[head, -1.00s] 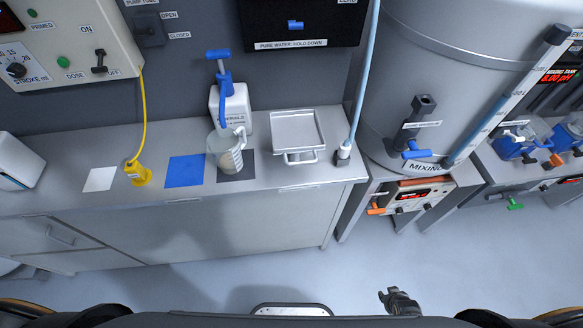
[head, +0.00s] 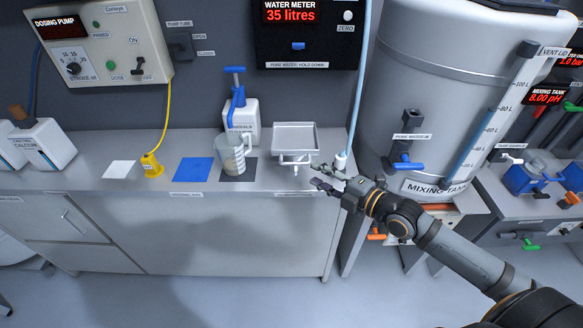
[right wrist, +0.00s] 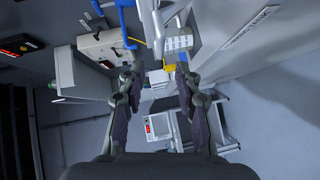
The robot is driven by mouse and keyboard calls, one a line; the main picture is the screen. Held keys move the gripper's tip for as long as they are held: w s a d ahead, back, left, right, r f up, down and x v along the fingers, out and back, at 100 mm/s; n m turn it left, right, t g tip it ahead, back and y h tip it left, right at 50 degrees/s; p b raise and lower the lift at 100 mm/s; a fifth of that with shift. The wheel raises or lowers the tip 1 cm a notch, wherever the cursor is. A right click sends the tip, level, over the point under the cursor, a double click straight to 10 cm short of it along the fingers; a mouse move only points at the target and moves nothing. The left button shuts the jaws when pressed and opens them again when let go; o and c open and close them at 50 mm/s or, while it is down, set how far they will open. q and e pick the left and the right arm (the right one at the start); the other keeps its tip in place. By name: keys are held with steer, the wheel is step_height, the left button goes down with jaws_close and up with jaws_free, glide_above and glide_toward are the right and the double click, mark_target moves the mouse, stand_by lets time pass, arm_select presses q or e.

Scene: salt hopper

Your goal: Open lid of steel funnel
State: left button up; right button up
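A square steel piece with a raised rim and a front handle, which looks like the steel funnel (head: 295,137), sits on the counter in the head view. Its top looks flat and closed. The front handle (head: 296,160) faces me. My right gripper (head: 318,177) is just right of and in front of this handle, apart from it. In the right wrist view my right gripper (right wrist: 156,80) is open, with nothing between its fingers. My left gripper is out of view.
The grey counter (head: 130,195) also holds a measuring jug (head: 232,155), a white bottle (head: 245,115) with a blue pump and a yellow plug (head: 152,165). A pale blue hose (head: 360,80) runs down beside the mixing tank (head: 440,95), close to the right gripper.

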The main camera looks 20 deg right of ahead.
mark_target(295, 163)
steer(key=b+x, duration=0.2)
steer(key=x, duration=0.2)
steer(key=shift+w+a+f, duration=0.1)
steer(key=shift+w+a, duration=0.1)
steer(key=x, duration=0.4)
steer(key=shift+p, duration=0.3)
steer(key=shift+w+a, duration=0.25)
steer(key=shift+w, duration=0.2)
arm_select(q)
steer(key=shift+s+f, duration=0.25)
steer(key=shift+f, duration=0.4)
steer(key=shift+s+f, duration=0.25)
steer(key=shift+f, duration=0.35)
arm_select(e)
jaws_close()
